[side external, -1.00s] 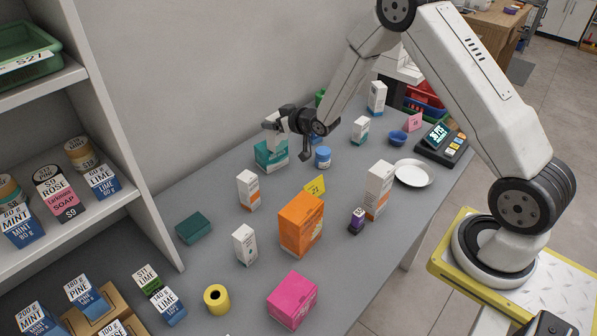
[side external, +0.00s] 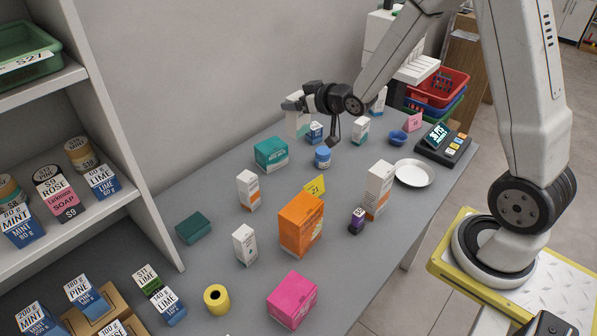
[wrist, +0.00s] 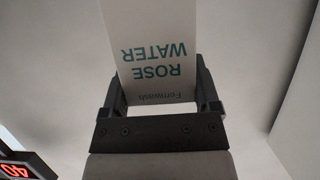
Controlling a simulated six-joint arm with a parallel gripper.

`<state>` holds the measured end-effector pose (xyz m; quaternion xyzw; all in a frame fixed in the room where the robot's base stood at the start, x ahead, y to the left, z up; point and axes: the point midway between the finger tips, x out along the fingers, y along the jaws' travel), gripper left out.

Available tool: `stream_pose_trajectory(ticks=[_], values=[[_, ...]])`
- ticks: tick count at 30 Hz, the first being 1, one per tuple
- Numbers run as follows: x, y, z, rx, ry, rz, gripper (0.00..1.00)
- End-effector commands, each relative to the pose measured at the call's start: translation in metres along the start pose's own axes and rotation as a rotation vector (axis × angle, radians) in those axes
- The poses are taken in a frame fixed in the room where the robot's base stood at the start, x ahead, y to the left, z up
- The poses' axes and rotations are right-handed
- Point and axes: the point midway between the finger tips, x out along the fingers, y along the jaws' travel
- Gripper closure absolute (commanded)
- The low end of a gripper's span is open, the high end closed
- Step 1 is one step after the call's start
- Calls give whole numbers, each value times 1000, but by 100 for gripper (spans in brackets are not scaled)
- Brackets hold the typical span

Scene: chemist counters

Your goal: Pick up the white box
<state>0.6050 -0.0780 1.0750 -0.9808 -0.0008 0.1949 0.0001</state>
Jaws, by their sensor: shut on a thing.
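The white box (wrist: 150,25) with green "ROSE WATER" lettering, upside down in the wrist view, is between the two dark fingers of my gripper (wrist: 160,95). My gripper (side external: 300,103) is shut on it. Part of the box is hidden by the fingers.
A blue jar (side external: 323,157), a small blue box (side external: 315,132) and a white-teal carton (side external: 361,131) stand near below. An orange box (side external: 301,225), a white plate (side external: 414,173) and a payment terminal (side external: 443,143) are also on the counter. The wall is close behind.

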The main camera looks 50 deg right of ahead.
Motion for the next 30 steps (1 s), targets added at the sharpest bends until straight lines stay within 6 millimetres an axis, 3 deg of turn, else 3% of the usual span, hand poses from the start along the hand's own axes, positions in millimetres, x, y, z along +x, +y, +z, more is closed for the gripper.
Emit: stream_pose_trajectory(ticks=[6,12,30], values=[[-31,-4,-2,-1,2,0,94],[-47,-5,-2,-1,2,0,94],[-54,-6,-2,-1,1,0,94]])
